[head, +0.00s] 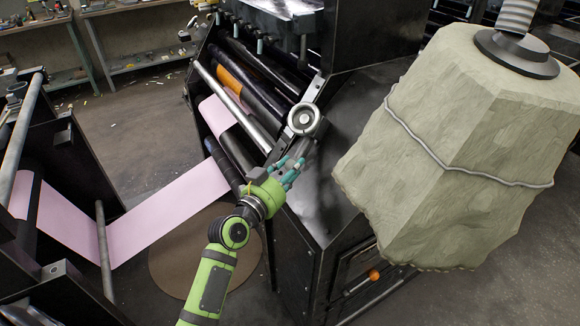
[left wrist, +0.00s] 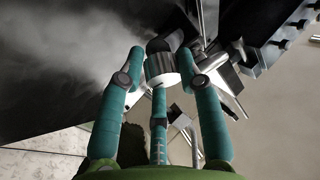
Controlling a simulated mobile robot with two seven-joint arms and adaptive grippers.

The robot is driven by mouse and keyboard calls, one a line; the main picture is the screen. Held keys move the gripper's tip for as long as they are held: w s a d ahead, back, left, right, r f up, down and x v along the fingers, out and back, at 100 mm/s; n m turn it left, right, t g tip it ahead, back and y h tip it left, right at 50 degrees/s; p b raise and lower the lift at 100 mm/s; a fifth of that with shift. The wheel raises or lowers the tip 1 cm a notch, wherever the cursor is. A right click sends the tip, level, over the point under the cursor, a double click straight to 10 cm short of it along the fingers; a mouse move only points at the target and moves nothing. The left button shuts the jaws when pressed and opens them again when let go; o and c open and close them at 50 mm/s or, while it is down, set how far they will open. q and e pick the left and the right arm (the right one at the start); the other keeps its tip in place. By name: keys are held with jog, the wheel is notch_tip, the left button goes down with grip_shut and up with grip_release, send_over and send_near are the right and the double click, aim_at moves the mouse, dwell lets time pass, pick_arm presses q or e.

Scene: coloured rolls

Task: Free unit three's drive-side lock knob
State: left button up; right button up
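A round silver knob (head: 304,119) with a pale centre sits on a grey bracket at the side of the dark press unit (head: 375,95). My left gripper (head: 290,168), with teal fingers on a green arm, is just below it in the head view. In the left wrist view a short silver cylinder (left wrist: 161,68) on a black neck stands between the fingertips of my left gripper (left wrist: 162,66). The fingers are spread; I cannot tell whether any touches it. I cannot tell whether this cylinder is the round knob. No unit number is readable. My right gripper is not in view.
A big pale green, rough-sided block (head: 455,150) with a cord around it and a hose on top fills the right. A pink web (head: 165,210) runs between machines over the floor at left. An orange knob (head: 374,275) is low on the unit.

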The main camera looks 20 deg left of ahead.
pick_arm(q)
jog(key=shift+a+r, duration=0.1)
jog(key=shift+r, duration=0.35)
jog(key=shift+r+n+t+y+p, duration=0.15)
jog(key=shift+n+y+p, duration=0.15)
jog(key=shift+n+p, duration=0.25)
jog(key=shift+r+n+t+y+p, duration=0.15)
jog(key=shift+n+y+p, duration=0.2)
jog(key=shift+n, duration=0.3)
jog(key=shift+w+f+n+y+p, duration=0.1)
jog(key=shift+n+y+p, duration=0.15)
jog(key=shift+n+p, duration=0.35)
jog(key=o, duration=1.1)
jog(key=shift+c, duration=0.2)
jog(key=shift+f, duration=0.3)
